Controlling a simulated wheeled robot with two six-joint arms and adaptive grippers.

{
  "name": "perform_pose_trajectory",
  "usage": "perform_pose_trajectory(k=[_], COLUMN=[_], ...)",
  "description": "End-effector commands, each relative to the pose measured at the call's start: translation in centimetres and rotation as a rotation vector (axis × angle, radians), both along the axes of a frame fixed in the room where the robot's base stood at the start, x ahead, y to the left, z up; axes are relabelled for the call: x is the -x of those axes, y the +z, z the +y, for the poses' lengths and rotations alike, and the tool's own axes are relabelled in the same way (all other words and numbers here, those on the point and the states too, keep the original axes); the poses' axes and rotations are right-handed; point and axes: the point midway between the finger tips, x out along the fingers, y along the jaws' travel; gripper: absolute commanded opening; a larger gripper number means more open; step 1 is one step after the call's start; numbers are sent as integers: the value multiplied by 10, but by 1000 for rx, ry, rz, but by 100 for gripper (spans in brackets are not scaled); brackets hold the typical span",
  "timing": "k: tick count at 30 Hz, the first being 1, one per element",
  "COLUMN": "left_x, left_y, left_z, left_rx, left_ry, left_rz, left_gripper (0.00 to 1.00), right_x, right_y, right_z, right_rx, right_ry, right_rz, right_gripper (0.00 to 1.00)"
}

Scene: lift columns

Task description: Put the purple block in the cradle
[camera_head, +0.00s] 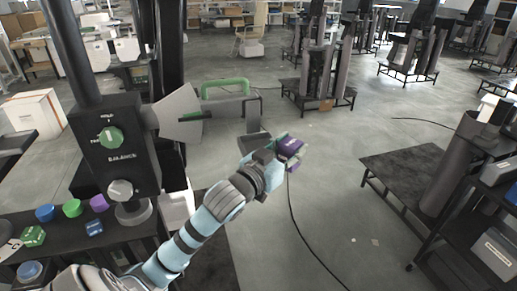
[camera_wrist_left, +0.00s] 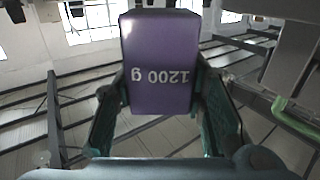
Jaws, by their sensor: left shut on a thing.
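The purple block (camera_head: 291,148) is in my left gripper (camera_head: 283,150), out over open floor to the right of the black balance unit. In the left wrist view the block (camera_wrist_left: 158,62) reads "1200 g", upside down, and sits between the two fingers of the left gripper (camera_wrist_left: 160,95). A grey frame with a green top bar (camera_head: 225,84) stands out from the balance unit, behind and left of the block; it may be the cradle, but I cannot tell for sure. The block is apart from it. My right gripper is not in view.
The black balance unit (camera_head: 115,150) has a green dial and a grey knob. A dark table (camera_head: 140,243) at the lower left bears a green block (camera_head: 33,236), a blue block (camera_head: 93,228) and several coloured round pieces.

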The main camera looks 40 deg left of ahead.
Motion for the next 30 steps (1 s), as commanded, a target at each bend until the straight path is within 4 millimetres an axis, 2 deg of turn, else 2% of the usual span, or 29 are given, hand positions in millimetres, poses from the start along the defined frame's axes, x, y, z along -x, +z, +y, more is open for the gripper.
perform_pose_trajectory(k=[1,6,12,16,18,20,23,30], left_x=[-11,-39,-42,-38,-36,-36,-36,-35], left_y=[22,86,152,176,178,171,145,69], left_z=[12,61,105,119,122,124,124,123], left_rx=[2,5,2,0,-1,-3,-5,-5], left_ry=[54,276,483,555,575,582,583,581], left_rz=[-18,-15,-10,-6,-3,-1,2,0], left_gripper=[0,0,0,0,0,0,0,0], right_x=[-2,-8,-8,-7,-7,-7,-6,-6], right_y=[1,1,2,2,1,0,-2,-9], right_z=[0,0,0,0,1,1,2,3], right_rx=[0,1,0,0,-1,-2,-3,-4], right_ry=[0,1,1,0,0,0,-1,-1], right_rz=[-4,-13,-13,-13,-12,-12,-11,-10], right_gripper=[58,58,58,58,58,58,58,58])
